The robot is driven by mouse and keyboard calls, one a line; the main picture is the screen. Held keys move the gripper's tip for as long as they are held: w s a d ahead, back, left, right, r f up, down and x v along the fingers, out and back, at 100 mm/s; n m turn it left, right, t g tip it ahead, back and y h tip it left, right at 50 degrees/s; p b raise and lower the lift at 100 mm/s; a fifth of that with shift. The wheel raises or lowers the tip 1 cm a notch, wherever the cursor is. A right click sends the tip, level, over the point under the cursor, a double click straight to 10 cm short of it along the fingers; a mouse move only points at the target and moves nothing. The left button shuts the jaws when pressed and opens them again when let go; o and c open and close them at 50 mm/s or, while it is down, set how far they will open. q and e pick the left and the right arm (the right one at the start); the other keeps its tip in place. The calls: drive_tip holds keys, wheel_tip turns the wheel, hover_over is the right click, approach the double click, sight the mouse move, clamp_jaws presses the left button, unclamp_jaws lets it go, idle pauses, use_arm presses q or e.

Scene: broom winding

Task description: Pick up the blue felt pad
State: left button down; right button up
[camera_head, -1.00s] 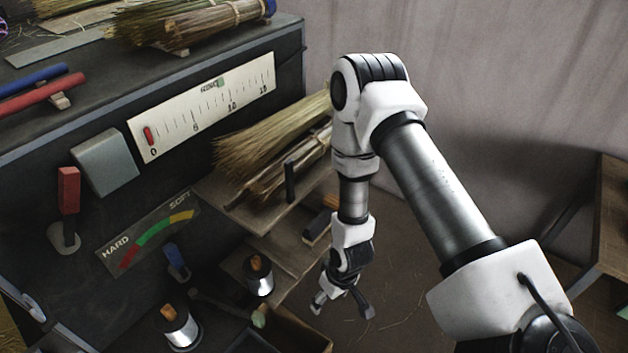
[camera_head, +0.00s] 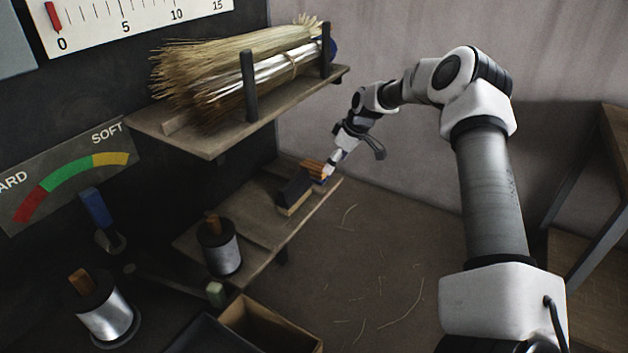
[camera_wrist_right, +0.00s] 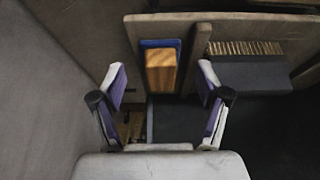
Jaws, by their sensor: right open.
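The blue felt pad (camera_head: 319,180) shows as a thin blue layer with an orange-brown wooden block on it, at the far end of the lower shelf. In the right wrist view, the wooden block of the pad (camera_wrist_right: 161,72) lies ahead, between the lines of my fingers, with blue (camera_wrist_right: 160,43) showing around its edge. My right gripper (camera_wrist_right: 162,80) is open and empty there, one finger on each side. In the head view my right gripper (camera_head: 336,163) is right by the pad; its fingertips are small and partly hidden. My left gripper is not in view.
A dark block with a bristled edge (camera_head: 294,193) sits beside the pad on the lower shelf (camera_head: 240,222); it also shows in the wrist view (camera_wrist_right: 250,75). An upper shelf (camera_head: 215,143) holds broom bundles. Wire spools (camera_head: 219,250) stand nearer.

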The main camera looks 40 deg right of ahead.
sight(315, 165)
drive_tip(key=w, duration=0.1)
drive_tip(key=w+a, duration=0.1)
drive_tip(key=w, duration=0.1)
drive_tip(key=w+b, duration=0.1)
drive_tip(key=w, duration=0.1)
drive_tip(key=shift+w+a+f, duration=0.1)
drive_tip(key=shift+w+a, duration=0.05)
drive_tip(key=shift+a, duration=0.1)
drive_tip(key=b+x, duration=0.1)
drive_tip(key=x, duration=0.4)
drive_tip(key=shift+f+b, duration=0.1)
drive_tip(key=shift+b, duration=0.3)
drive_tip(key=shift+r, duration=0.2)
drive_tip(key=c, duration=1.3)
